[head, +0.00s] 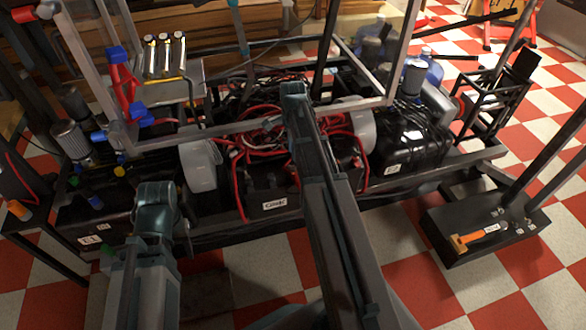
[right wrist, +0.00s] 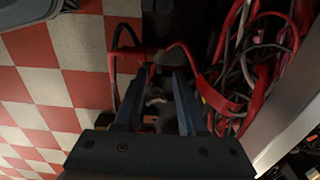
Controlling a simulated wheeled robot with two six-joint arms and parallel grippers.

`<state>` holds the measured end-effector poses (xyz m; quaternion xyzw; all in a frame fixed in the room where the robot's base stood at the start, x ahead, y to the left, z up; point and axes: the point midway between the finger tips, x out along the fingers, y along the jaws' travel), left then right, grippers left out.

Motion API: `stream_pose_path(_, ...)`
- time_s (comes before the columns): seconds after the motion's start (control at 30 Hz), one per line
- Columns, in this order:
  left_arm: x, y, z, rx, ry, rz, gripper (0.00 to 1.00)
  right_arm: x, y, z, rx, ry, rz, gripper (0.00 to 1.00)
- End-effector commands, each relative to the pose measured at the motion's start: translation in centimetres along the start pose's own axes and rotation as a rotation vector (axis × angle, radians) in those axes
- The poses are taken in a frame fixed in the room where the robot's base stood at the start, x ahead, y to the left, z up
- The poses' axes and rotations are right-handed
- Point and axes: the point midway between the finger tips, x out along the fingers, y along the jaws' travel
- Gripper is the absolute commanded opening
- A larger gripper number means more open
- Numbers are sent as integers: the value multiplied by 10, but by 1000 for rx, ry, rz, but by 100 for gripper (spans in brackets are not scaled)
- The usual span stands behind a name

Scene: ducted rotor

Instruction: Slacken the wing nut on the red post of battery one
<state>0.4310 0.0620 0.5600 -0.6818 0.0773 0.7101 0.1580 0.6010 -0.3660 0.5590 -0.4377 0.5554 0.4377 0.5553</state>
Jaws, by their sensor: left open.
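Black batteries stand in a row along the rack's front: one at the left (head: 92,226), one in the middle (head: 262,207) with a white label, one at the right (head: 408,146). I cannot read which is battery one. My right arm reaches over the middle one and hides its posts in the head view. In the right wrist view my right gripper (right wrist: 155,76) has its fingers apart, close to a red cable end (right wrist: 150,55). A small pale metal piece (right wrist: 155,101) shows between the fingers; I cannot tell if it is the wing nut. My left gripper (head: 156,208) is open near the left battery.
Metal frame bars (head: 255,124) cross above the batteries. Tangled red and black cables (right wrist: 245,70) lie beside the right gripper. An orange-handled tool (head: 467,239) lies on a black base at the right.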

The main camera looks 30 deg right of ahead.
Motion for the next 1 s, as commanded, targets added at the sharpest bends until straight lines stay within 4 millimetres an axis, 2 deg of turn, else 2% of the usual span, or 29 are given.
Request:
stream_pose_path(0.03,14,2,-1,1,0,0,50,15,0,0,0,0,0,40)
stream_pose_path(0.3,48,6,-3,7,2,2,50,48,0,0,0,0,0,40)
stream_pose_path(0.47,55,7,-4,9,3,3,50,55,0,0,0,0,0,40)
stream_pose_path(0.73,54,7,-4,10,3,4,50,54,0,0,0,0,0,40)
stream_pose_path(0.77,54,7,-4,10,3,4,50,54,0,0,0,0,0,36)
stream_pose_path(0.97,54,7,-4,10,3,4,50,54,0,0,0,0,0,0)
stream_pose_path(1.0,54,7,-4,10,3,4,50,54,0,0,0,0,0,0)
